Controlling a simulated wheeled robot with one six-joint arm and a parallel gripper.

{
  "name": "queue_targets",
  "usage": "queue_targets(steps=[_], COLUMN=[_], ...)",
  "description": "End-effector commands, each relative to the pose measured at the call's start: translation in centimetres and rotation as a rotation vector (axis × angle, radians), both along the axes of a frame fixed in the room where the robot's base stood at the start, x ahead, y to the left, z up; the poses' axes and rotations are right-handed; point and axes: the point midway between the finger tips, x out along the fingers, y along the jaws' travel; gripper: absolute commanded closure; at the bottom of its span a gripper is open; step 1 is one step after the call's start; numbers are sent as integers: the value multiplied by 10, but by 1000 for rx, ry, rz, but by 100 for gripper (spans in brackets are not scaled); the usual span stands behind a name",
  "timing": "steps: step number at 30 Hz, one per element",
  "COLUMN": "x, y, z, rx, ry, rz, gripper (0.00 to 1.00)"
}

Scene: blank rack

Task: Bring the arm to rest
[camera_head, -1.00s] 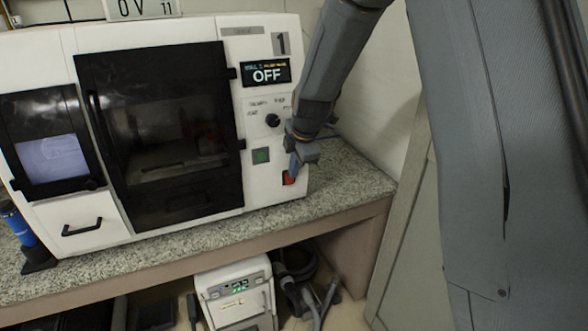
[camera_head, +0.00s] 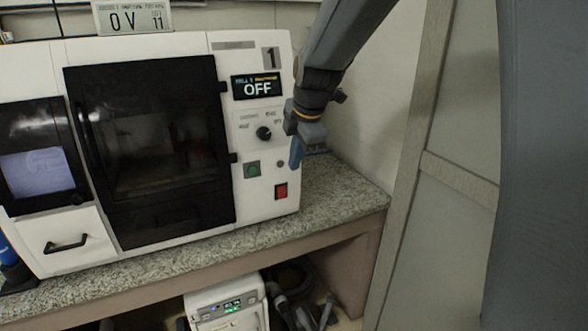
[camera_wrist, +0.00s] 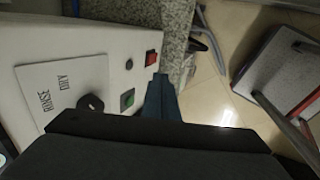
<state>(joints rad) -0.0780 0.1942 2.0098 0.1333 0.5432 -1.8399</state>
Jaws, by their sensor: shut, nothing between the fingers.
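My gripper (camera_head: 296,154) is shut and empty, its blue fingertips pointing down in front of the right end of the machine's panel. It also shows in the wrist view (camera_wrist: 160,92), near the panel's buttons. The white machine (camera_head: 222,130) has a display (camera_head: 257,87) that reads OFF. Below the display are a black knob (camera_head: 264,133), a green button (camera_head: 252,170) and a red switch (camera_head: 281,191). The wrist view also shows the red switch (camera_wrist: 151,57) and the green button (camera_wrist: 127,99). In the head view the fingertips are above the red switch and apart from it.
The machine stands on a speckled counter (camera_head: 340,190) with some bare room at its right end. A panelled door or partition (camera_head: 455,200) is to the right. A small white unit (camera_head: 228,305) stands under the counter. The wrist view shows a grey-topped object (camera_wrist: 280,70) on the floor.

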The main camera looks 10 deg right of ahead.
Motion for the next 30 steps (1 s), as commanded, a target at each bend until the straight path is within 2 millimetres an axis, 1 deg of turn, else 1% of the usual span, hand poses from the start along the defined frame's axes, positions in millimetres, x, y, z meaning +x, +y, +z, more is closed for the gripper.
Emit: queue_targets(steps=[10,14,17,20,24,26,30], x=[-1,-14,-37,-68,-115,-135,-183], y=[0,-5,-13,-22,-34,-39,-49], z=[0,-9,-24,-43,-68,-77,-99], rx=[2,30,79,135,204,229,277], ry=[2,31,78,138,213,239,293], rz=[-6,-96,-260,-479,-801,-939,-1263], gripper=[100,100,100,100,100,100,100])
